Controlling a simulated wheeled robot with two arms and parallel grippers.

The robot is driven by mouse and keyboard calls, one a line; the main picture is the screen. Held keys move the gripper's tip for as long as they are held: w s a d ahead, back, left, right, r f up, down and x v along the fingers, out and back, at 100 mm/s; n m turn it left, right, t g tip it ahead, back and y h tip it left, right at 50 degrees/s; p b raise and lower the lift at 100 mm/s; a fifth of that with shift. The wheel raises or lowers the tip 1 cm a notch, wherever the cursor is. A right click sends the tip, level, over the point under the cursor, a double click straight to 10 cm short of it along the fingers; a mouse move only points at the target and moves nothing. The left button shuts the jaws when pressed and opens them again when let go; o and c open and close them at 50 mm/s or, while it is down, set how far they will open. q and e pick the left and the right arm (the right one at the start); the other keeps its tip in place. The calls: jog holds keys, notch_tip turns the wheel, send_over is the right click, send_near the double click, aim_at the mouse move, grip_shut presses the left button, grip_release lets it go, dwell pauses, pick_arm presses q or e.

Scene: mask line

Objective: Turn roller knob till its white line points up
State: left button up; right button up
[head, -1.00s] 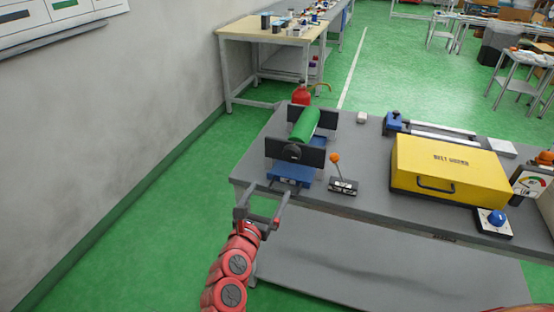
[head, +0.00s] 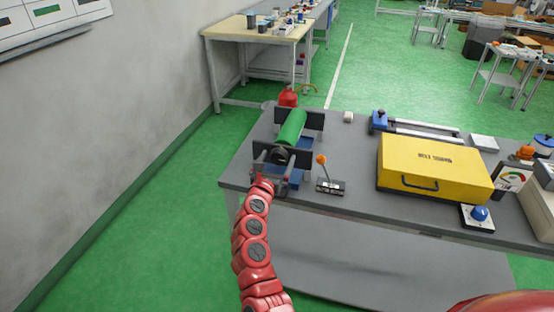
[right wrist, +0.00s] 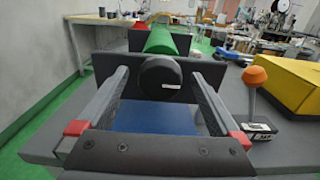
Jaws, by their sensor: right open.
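The roller is a green cylinder (head: 291,127) lying between two dark upright plates on a blue base (head: 294,178). Its dark round knob (right wrist: 158,79) sticks out from the near plate. The knob's short white line (right wrist: 173,87) lies about level, right of and a little below the knob's middle. My right gripper (head: 276,156) is open at the near end of the roller. In the right wrist view its fingers (right wrist: 158,75) stand left and right of the knob, with gaps visible on both sides. My left gripper is not in view.
Right of the roller stands a lever with an orange ball (right wrist: 254,77).

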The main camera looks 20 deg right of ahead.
jog(key=c, duration=1.4)
jog(key=shift+o, duration=0.2)
jog(key=shift+n, duration=0.3)
jog(key=n+p, duration=0.1)
jog(key=n, duration=0.2)
jog(key=shift+r+p, duration=0.1)
jog(key=shift+p, duration=0.2)
jog(key=n+p, duration=0.2)
jog(key=n, duration=0.3)
jog(key=shift+w+a, duration=0.1)
jog(key=shift+a, duration=0.05)
jog(key=n+p, duration=0.3)
jog(key=n, duration=0.2)
jog(key=shift+p, duration=0.35)
jog(key=shift+a+f+n+p, duration=0.15)
jog(key=shift+n+p, duration=0.45)
jog(key=shift+n, duration=0.4)
jog(key=shift+d+f+n+p, duration=0.1)
jog(key=shift+n+p, duration=0.5)
jog(key=shift+n, duration=0.4)
